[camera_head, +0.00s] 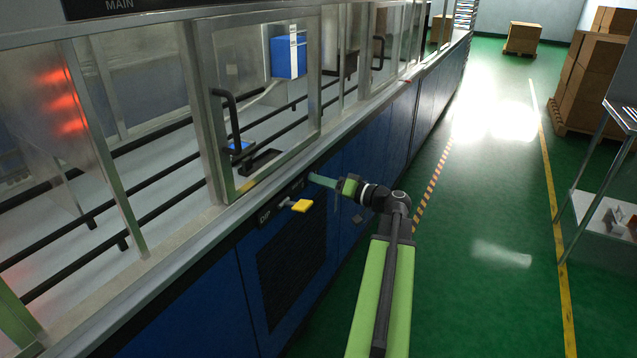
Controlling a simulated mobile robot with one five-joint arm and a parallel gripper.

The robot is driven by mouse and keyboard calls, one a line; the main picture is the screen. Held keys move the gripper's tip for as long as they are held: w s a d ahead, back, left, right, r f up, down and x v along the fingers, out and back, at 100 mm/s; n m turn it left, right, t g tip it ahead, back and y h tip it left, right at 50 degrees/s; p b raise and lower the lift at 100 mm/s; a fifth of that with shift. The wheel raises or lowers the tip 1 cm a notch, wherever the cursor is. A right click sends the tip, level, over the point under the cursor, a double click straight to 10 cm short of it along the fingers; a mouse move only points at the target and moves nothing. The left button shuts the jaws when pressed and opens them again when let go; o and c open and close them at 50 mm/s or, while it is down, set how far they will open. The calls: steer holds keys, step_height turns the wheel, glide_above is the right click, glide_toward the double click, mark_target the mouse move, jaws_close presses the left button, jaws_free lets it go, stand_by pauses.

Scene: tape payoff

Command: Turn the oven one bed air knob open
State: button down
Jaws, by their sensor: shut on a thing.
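A dark blue machine front carries a small dark control strip below the window ledge. A yellow-handled knob (301,205) on a grey stem sticks out from this strip. My gripper (314,178) reaches in from the right and its tips meet the strip just above and to the right of the yellow handle, apart from it. The green fingers are shut on what seems to be another knob, mostly hidden by them. I cannot read which knob is the bed air knob, or how far it is turned.
A vented panel (292,262) lies below the strip. Above it are the framed window (268,100) with a black handle (232,125) and the metal ledge. The green floor aisle to the right is open. Boxes (590,85) and a metal rack (612,175) stand across it.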

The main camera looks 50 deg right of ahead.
steer(key=m, duration=1)
steer(key=shift+d+m+y, duration=0.2)
steer(key=shift+m+y, duration=0.1)
steer(key=shift+m, duration=0.1)
stand_by(0.4)
steer(key=c, duration=1.1)
jaws_free()
steer(key=p+v, duration=0.1)
steer(key=v, duration=1.6)
steer(key=shift+s+r, duration=0.2)
steer(key=shift+r, duration=0.05)
steer(key=shift+d, duration=0.15)
